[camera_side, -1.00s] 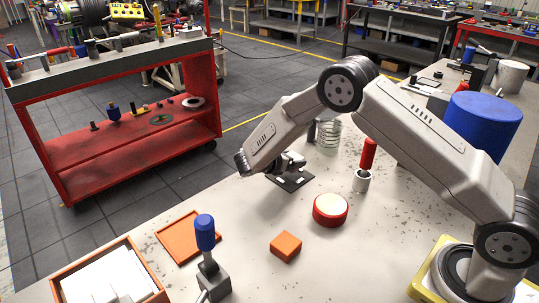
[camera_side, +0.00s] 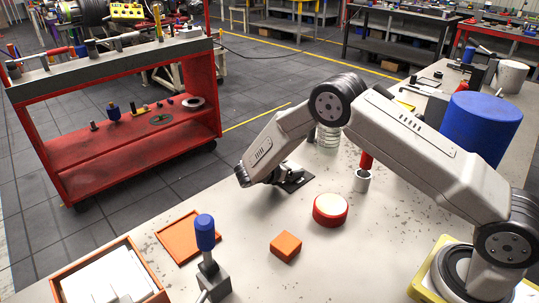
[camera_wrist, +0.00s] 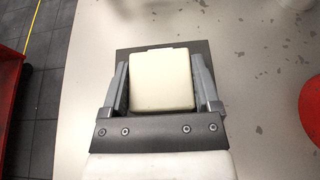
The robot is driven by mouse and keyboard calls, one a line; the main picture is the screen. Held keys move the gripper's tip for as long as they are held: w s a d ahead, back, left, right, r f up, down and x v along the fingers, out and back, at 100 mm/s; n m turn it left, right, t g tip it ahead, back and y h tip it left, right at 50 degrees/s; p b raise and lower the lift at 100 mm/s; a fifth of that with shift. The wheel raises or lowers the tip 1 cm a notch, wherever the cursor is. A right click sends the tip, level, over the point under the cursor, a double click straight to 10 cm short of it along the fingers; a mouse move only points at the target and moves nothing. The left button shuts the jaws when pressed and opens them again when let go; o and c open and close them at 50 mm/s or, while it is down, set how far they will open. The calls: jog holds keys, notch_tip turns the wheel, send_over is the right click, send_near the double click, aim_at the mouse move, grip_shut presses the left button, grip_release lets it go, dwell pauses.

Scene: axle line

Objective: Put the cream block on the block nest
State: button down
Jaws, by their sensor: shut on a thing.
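The cream block (camera_wrist: 162,82) is between the two fingers of my gripper (camera_wrist: 163,90) in the wrist view, and the fingers are shut on its sides. A dark flat square plate, which looks like the block nest (camera_wrist: 200,48), lies under the block and shows past its far edge. In the side view, my gripper (camera_side: 284,173) is low over the dark nest (camera_side: 299,181). The block is mostly hidden there by my wrist. I cannot tell whether the block touches the nest.
A red round tin (camera_side: 330,209), an orange block (camera_side: 286,246) and a white cup with a red handle (camera_side: 362,179) stand nearby. A wire coil (camera_side: 328,136) is behind. An orange tray (camera_side: 180,238) and a blue-knobbed lever (camera_side: 206,235) are nearer the front left.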

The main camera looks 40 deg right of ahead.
grip_release()
jog(key=shift+a+r, duration=0.1)
jog(key=shift+r, duration=0.05)
jog(key=v, duration=1.2)
dwell(0.4)
